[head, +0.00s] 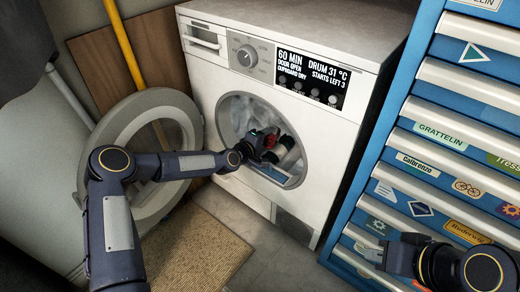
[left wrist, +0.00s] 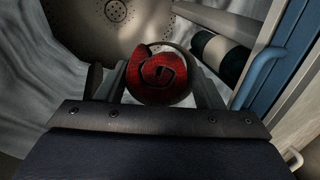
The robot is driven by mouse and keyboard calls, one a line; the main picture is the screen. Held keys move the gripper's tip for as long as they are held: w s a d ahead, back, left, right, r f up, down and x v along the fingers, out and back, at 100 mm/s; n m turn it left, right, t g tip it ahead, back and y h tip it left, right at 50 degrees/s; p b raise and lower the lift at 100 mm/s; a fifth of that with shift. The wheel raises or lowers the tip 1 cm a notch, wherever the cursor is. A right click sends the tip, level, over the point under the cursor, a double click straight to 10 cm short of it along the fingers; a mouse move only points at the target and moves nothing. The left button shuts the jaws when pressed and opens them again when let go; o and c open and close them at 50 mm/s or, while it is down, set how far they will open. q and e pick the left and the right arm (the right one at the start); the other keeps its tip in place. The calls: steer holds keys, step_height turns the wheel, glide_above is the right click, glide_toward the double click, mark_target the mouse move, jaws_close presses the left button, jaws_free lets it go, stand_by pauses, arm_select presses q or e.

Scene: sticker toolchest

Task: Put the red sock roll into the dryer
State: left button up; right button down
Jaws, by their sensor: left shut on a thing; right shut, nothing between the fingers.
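The dryer (head: 230,80) is white with its round door (head: 95,150) swung open to the left. My left gripper (head: 268,143) is at the drum opening, shut on the red sock roll. The red sock roll (left wrist: 165,77) shows its spiral end between the fingers in the left wrist view, with the metal drum (left wrist: 110,25) behind it. In the head view only a bit of red shows, the rest hidden by the gripper. My right gripper (head: 374,254) is shut and empty, in front of the blue tool chest.
A dark roll with a white band (left wrist: 220,52) lies right of the sock roll. A blue part with a handle (left wrist: 268,72) is at the right of the left wrist view. The tool chest (head: 400,110) stands right of the dryer. A brown mat (head: 200,250) lies in front.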

arm_select(q)
steer(key=w+d+b, duration=0.1)
steer(key=w, duration=0.1)
steer(key=w+d, duration=0.1)
steer(key=w+d+b, duration=0.1)
steer(key=w+d, duration=0.1)
steer(key=shift+w+d+b, duration=0.1)
steer(key=shift+w+b, duration=0.25)
steer(key=shift+w+d, duration=0.5)
steer(key=shift+w, duration=0.3)
steer(key=o, duration=1)
steer(key=shift+o, duration=0.2)
steer(key=p+v, duration=0.3)
steer(key=v, duration=0.4)
steer(key=shift+s+a+r, duration=0.1)
steer(key=shift+s+r, duration=0.05)
steer(key=shift+r, duration=0.05)
steer(key=shift+s+a, duration=0.15)
steer(key=shift+s, duration=0.05)
